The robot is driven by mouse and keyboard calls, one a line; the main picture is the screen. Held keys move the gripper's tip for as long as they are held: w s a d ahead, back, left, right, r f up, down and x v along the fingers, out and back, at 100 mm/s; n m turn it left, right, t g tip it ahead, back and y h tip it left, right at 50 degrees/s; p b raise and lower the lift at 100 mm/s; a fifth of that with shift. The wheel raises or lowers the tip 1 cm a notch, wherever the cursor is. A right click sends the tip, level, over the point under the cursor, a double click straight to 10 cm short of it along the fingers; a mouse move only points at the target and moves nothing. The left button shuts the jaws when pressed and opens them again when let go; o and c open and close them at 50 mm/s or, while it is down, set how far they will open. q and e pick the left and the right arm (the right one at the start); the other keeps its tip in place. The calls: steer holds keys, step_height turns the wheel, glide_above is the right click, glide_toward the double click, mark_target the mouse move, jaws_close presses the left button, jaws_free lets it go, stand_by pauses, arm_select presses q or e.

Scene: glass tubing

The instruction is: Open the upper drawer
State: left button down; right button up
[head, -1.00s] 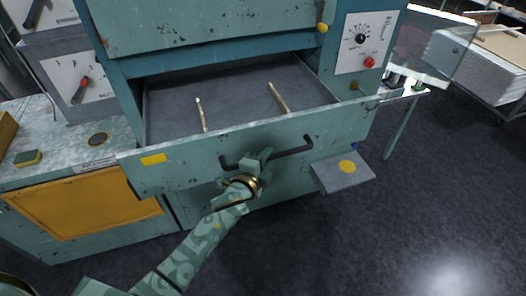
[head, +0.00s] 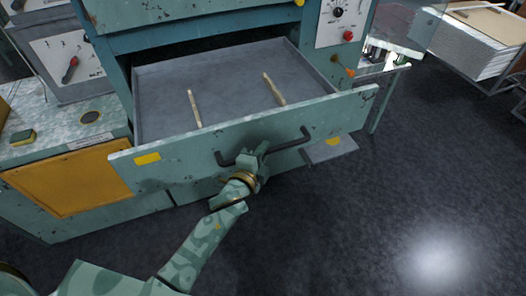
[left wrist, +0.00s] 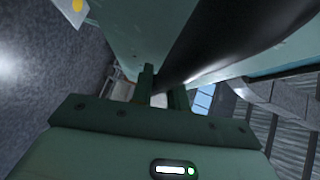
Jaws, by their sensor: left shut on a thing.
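The upper drawer (head: 330,108) of the teal cabinet stands pulled out, with its grey inside in view. Two thin pale sticks (head: 194,108) (head: 273,89) lie in it. A black bar handle (head: 285,145) runs across its front, beside a yellow label (head: 147,158) at the left. My left gripper (head: 256,152) is shut on the middle of this handle. In the left wrist view the dark handle (left wrist: 225,40) passes between the fingers of my left gripper (left wrist: 160,90). My right gripper is not in view.
A grey shelf with a yellow spot (head: 328,150) sits low at the drawer's right. A control panel with a red button (head: 347,35) is above right. The floor in front is clear.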

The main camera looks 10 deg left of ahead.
arm_select(q)
steer(key=c, duration=1.4)
jaws_free()
steer(key=shift+a, duration=0.1)
steer(key=shift+o, duration=0.2)
steer(key=v, duration=1.6)
steer(key=shift+s, duration=0.15)
steer(key=shift+f, duration=0.1)
